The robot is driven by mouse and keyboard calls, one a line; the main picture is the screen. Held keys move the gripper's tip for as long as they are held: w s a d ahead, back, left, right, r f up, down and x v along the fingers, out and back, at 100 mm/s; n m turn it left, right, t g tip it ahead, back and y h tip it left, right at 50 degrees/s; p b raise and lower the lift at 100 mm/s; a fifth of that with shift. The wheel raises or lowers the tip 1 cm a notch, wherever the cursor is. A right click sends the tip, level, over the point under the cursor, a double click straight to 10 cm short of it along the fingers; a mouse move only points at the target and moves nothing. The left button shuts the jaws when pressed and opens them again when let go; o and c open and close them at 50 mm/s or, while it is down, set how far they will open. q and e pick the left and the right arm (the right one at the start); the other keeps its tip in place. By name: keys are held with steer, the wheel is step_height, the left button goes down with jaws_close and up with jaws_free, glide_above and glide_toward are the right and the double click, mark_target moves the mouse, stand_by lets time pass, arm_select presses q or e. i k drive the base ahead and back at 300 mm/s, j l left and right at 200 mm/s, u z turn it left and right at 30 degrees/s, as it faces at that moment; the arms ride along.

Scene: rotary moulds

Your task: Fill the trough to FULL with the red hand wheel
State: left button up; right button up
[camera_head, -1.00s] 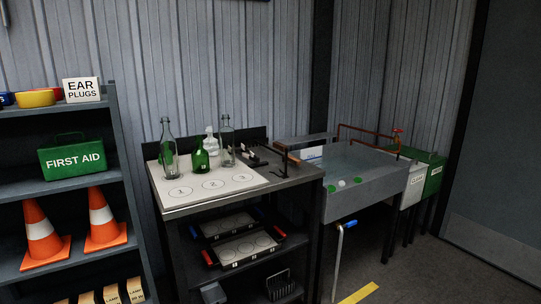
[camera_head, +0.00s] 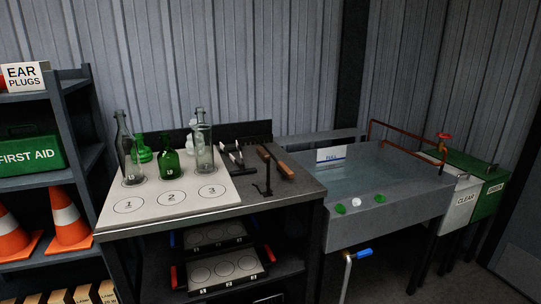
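The grey trough (camera_head: 392,214) stands right of the workbench with some water in it. A white sign reading FULL (camera_head: 331,155) with a blue line is on its back wall; the water surface looks below the sign, but the exact level is hard to tell. The red hand wheel (camera_head: 443,138) sits on a copper pipe (camera_head: 400,126) at the trough's back right corner. Neither of my grippers shows in the head view.
The workbench (camera_head: 277,203) holds bottles, a numbered white board (camera_head: 150,217) and hand tools. A blue-handled pipe (camera_head: 357,254) hangs below the trough front. Bins marked CLEAR (camera_head: 462,203) and green (camera_head: 492,192) stand right of the trough. A shelf (camera_head: 75,165) is at left.

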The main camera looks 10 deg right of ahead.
mark_target(442, 135)
steer(key=i+l, duration=0.15)
steer(key=l, duration=0.25)
steer(key=i+l+z, duration=0.1)
steer(key=l, duration=0.3)
steer(key=i+l, duration=0.25)
steer(key=l, duration=0.15)
steer(key=i+l+z, duration=0.1)
steer(key=l, duration=0.3)
steer(key=i+l, duration=0.25)
steer(key=l, duration=0.15)
steer(key=z, duration=0.05)
